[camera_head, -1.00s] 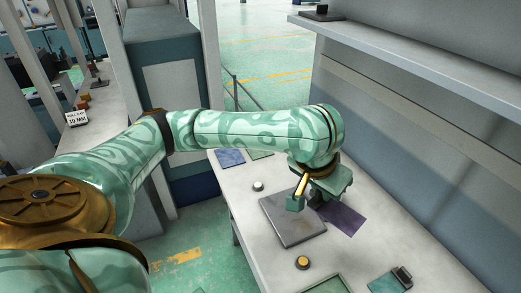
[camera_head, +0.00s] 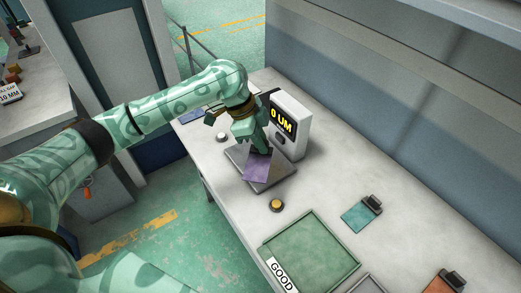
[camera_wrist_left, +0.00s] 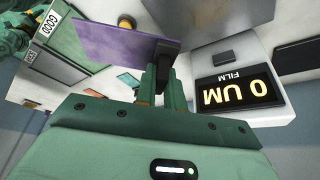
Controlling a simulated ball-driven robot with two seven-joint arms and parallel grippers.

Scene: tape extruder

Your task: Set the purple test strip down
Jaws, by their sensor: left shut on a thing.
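My left gripper (camera_head: 262,148) is shut on the edge of the purple test strip (camera_head: 257,168). The strip is tilted and hangs over the grey plate (camera_head: 278,180) of the gauge; whether it touches the plate I cannot tell. In the left wrist view the purple strip (camera_wrist_left: 105,40) sticks out to the left from the fingertips (camera_wrist_left: 162,72). The gauge display (camera_head: 282,120) reads 0 UM and stands just behind my gripper. A green part of my right arm shows at the left edge of the left wrist view; its fingers are unclear.
A green tray (camera_head: 268,254) marked GOOD lies at the front of the bench. A yellow button (camera_head: 276,205) and a white button (camera_head: 222,137) flank the plate. A teal sample (camera_head: 357,217) and an orange sample (camera_head: 436,283) lie to the right. Bare bench lies between.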

